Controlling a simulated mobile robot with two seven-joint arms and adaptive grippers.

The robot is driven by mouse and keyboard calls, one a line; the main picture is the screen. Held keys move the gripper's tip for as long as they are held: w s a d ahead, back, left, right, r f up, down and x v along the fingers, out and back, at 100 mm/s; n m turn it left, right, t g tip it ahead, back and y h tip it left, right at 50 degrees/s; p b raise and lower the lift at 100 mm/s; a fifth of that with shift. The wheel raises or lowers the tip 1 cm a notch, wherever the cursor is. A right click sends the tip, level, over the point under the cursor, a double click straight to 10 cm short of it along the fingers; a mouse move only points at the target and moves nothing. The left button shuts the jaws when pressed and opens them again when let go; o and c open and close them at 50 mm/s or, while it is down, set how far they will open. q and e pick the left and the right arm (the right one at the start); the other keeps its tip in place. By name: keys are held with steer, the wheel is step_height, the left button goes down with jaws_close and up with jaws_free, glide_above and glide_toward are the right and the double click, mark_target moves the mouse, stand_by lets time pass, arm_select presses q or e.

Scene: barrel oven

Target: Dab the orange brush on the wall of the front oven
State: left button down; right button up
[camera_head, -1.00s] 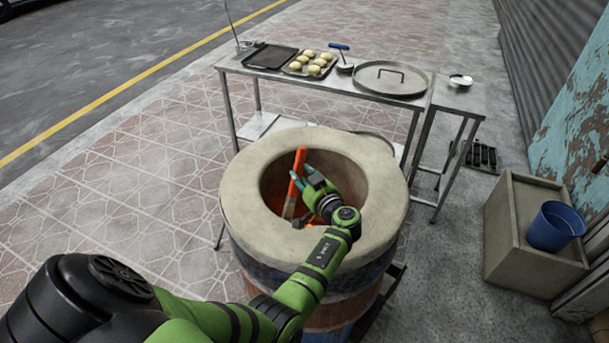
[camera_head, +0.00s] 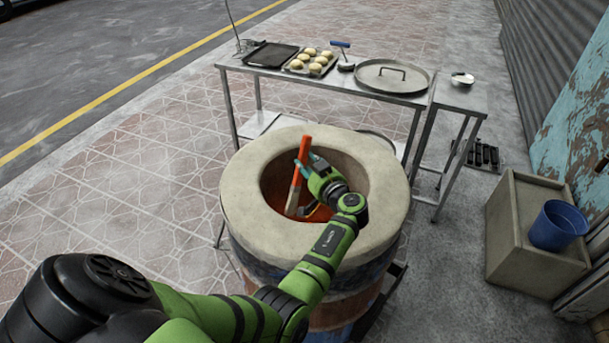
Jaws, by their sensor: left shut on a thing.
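The front oven (camera_head: 245,218) is a barrel with a thick pale clay rim and a round mouth, its inside glowing orange-red. My left gripper (camera_head: 302,172) is over the mouth, shut on the orange brush (camera_head: 304,150). The brush is near upright and slightly tilted, its orange handle up and its pale bristle end (camera_head: 292,203) down inside the mouth near the inner wall's left front side. I cannot tell whether the bristles touch the wall. My right gripper is not in view.
A metal table (camera_head: 345,83) behind the oven holds a dark tray (camera_head: 270,55), a tray of dough balls (camera_head: 311,62), a blue-handled tool (camera_head: 340,45) and a round lid (camera_head: 391,77). A small bowl (camera_head: 462,78) stands on a side table. A blue bucket (camera_head: 557,226) sits on a box at right.

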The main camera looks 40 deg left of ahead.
arm_select(q)
step_height(320, 180, up, 11)
steer(key=w+p, duration=0.1)
steer(key=p, duration=0.3)
steer(key=shift+w+r+p, duration=0.2)
steer(key=shift+w+p, duration=0.15)
steer(key=shift+p, duration=0.05)
steer(key=shift+f, duration=0.15)
stand_by(0.3)
